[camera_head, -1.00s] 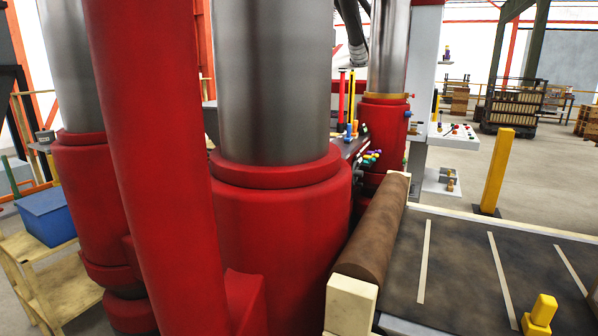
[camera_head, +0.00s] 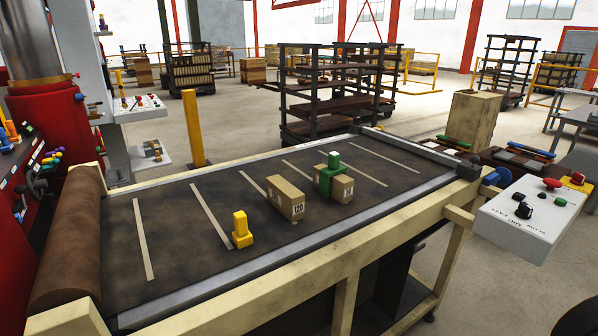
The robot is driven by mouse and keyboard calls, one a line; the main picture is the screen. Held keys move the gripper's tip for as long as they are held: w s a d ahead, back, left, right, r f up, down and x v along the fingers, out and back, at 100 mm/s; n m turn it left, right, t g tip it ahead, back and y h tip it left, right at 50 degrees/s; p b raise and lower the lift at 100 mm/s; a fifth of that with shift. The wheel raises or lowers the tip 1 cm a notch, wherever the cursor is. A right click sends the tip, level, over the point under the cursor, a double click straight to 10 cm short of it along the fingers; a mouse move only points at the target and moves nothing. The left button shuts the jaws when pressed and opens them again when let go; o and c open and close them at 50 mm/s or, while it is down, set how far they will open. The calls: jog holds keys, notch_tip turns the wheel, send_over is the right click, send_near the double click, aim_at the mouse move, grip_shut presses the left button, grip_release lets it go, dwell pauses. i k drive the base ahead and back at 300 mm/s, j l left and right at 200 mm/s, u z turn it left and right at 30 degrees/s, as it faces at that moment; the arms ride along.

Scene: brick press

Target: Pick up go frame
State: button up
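A green frame with a block-like knob on top (camera_head: 326,180) stands on the conveyor belt (camera_head: 175,235), right of its middle. It fits over or against a tan brick (camera_head: 344,188); its far side is hidden. I take it to be the go frame, though no label shows on it. A second tan brick (camera_head: 291,204) marked with a number like 120 stands just left of it. My gripper is not in view.
The belt has pale cross lines and a raised cream rail (camera_head: 300,268) along its near side. A brown roller (camera_head: 68,240) closes the left end. A control box (camera_head: 530,220) sticks out at right. A yellow post (camera_head: 194,128) stands behind the belt.

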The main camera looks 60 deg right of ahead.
aim_at(334, 167)
jog(key=z, duration=1.35)
